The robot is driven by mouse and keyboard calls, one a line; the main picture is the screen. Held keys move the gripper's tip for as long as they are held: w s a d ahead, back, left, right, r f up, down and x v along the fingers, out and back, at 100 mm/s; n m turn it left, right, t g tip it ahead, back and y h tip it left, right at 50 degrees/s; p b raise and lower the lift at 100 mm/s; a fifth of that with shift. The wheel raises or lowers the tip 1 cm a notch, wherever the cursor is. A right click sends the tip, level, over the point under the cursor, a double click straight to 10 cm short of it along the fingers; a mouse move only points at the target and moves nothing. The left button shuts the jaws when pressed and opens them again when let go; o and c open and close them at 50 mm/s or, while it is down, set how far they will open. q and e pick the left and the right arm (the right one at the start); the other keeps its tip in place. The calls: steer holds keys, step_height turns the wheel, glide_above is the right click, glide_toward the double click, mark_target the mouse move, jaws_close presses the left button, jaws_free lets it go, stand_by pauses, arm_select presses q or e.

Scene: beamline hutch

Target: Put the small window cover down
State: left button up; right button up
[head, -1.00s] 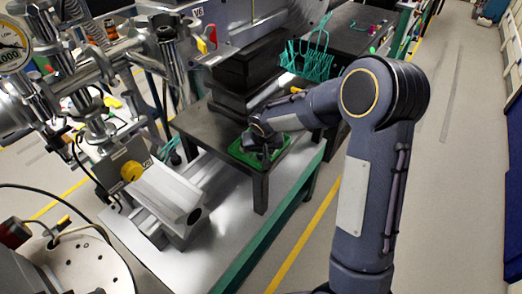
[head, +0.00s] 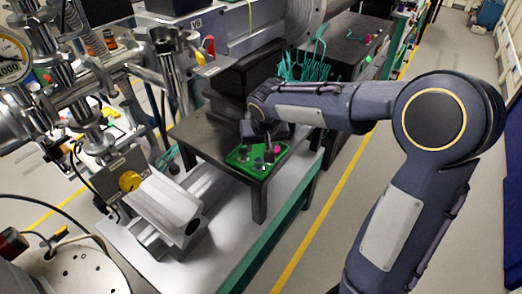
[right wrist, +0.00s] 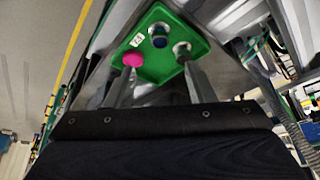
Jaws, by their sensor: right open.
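A green tray (head: 262,174) lies on the dark low table and also shows in the right wrist view (right wrist: 160,70). In it are a pink round piece (right wrist: 133,60), a dark blue-topped round piece (right wrist: 159,42) and a grey-topped round piece (right wrist: 182,49). I cannot tell which is the small window cover. My right gripper (right wrist: 158,70) is open and points down at the tray. One fingertip overlaps the pink piece in view, the other the grey-topped piece; contact cannot be told. Nothing shows held between the fingers. My left gripper is not in view.
The dark table (head: 205,139) has bare top left of the tray. Black blocks (head: 228,80) stand behind it. A teal wire rack (head: 310,62) stands behind my right arm.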

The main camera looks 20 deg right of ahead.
steer(key=s+a+y, duration=0.2)
steer(key=s, duration=1.1)
steer(key=s+a+r+n+t+y, duration=0.1)
steer(key=s+a+y, duration=0.1)
steer(key=s, duration=1.1)
steer(key=shift+s+r+y, duration=0.2)
steer(key=shift+r+y, duration=0.1)
steer(key=shift+y, duration=0.2)
